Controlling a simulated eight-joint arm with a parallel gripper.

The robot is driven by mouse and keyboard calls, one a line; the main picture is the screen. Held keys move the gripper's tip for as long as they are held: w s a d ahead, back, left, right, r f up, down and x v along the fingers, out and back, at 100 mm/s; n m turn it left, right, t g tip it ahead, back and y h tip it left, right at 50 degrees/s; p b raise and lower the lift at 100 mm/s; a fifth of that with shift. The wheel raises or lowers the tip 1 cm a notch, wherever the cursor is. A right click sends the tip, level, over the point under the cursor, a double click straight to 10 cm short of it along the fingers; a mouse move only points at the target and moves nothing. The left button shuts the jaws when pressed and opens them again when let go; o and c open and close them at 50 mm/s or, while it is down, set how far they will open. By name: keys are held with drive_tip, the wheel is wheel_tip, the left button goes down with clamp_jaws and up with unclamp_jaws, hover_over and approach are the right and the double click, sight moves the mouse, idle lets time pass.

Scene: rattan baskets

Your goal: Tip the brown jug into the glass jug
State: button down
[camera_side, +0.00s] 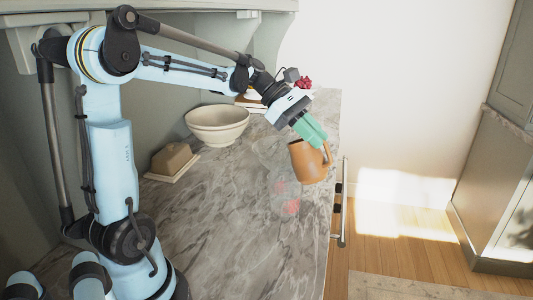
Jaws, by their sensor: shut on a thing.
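The brown jug (308,166) is in the side view, near the right edge of the marble counter. My gripper (312,130) has green fingers and is shut on the brown jug at its upper part, near the handle. The jug looks slightly tilted, with its mouth toward the upper left. A faint, see-through shape that looks like the glass jug (284,188) stands just left of and below the brown jug in the picture. Its outline is hard to make out. Small red patches show at its lower part. The inside of the brown jug is hidden.
A cream bowl (217,127) and a covered butter dish (172,162) stand at the back left of the marble counter (215,215). Red flowers or berries (303,82) show behind my gripper. A drawer handle (341,220) runs along the counter's right side. The front counter is clear.

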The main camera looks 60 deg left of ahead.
drive_tip(key=shift+s+a+f+n+t+h, duration=0.1)
drive_tip(key=shift+a+f+t+h, duration=0.3)
drive_tip(key=shift+h, duration=0.35)
drive_tip(key=shift+s+a+f+n+t+h, duration=0.1)
drive_tip(key=shift+s+a+f+t+h, duration=0.1)
drive_tip(key=shift+a+h, duration=0.4)
drive_tip(key=shift+s+a+f+n+t+h, duration=0.1)
drive_tip(key=shift+a+f+t+h, duration=0.15)
drive_tip(key=shift+h, duration=0.6)
idle(0.7)
drive_tip(key=shift+s+a+f+n+t+h, duration=0.15)
drive_tip(key=shift+a+t+h, duration=0.25)
drive_tip(key=shift+a+h, duration=0.25)
drive_tip(key=shift+s+a+f+n+t+h, duration=0.1)
drive_tip(key=shift+a+f+n+t+h, duration=0.2)
drive_tip(key=shift+a+h, duration=0.35)
drive_tip(key=shift+s+a+f+n+t+h, duration=0.15)
drive_tip(key=shift+a+t+h, duration=0.35)
drive_tip(key=shift+h, duration=0.3)
idle(1.7)
drive_tip(key=shift+w+d+r+m+g+y, duration=0.15)
drive_tip(key=shift+d+r+m+g+y, duration=0.1)
drive_tip(key=shift+d+r+g+y, duration=0.25)
drive_tip(key=shift+w+d+r+m+g+y, duration=0.1)
drive_tip(key=shift+d+r+m+g+y, duration=0.2)
drive_tip(key=shift+r+g+y, duration=0.45)
drive_tip(key=shift+f, duration=0.15)
